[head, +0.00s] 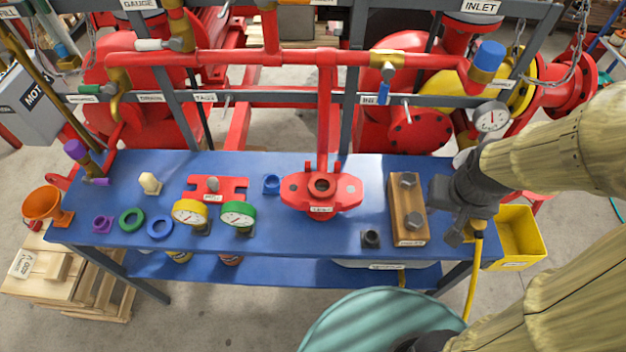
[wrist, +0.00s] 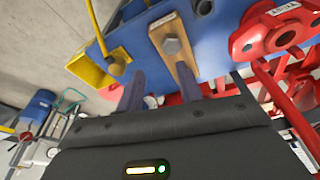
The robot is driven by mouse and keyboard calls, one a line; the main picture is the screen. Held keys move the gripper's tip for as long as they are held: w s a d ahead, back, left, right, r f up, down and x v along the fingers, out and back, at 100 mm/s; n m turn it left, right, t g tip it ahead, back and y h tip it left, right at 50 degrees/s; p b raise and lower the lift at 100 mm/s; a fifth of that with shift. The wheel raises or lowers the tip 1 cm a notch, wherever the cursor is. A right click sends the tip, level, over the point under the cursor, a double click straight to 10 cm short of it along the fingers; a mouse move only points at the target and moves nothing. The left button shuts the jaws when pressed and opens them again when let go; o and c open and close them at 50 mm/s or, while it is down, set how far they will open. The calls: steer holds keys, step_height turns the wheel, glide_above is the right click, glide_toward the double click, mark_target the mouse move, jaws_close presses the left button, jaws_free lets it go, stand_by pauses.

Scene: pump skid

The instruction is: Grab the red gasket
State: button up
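I see no loose red ring or gasket in either view. A green ring (head: 132,219) and a blue ring (head: 160,228) lie flat on the left part of the blue bench (head: 330,235). A red flanged test fitting (head: 321,192) sits mid-bench; it also shows at upper right in the wrist view (wrist: 272,30). My gripper (head: 466,234) is over the bench's right end, beside the wooden block. In the wrist view my gripper's two fingers (wrist: 160,88) stand apart with nothing held between them.
A wooden block with bolts (head: 407,210) stands left of my gripper, with a yellow bin (head: 520,236) to its right. Two gauges, yellow (head: 190,212) and green (head: 238,215), stand front left. Red pipes (head: 290,58) run behind the bench. An orange funnel (head: 43,203) is far left.

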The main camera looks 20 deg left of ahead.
steer(key=shift+w, duration=0.1)
steer(key=shift+d, duration=0.1)
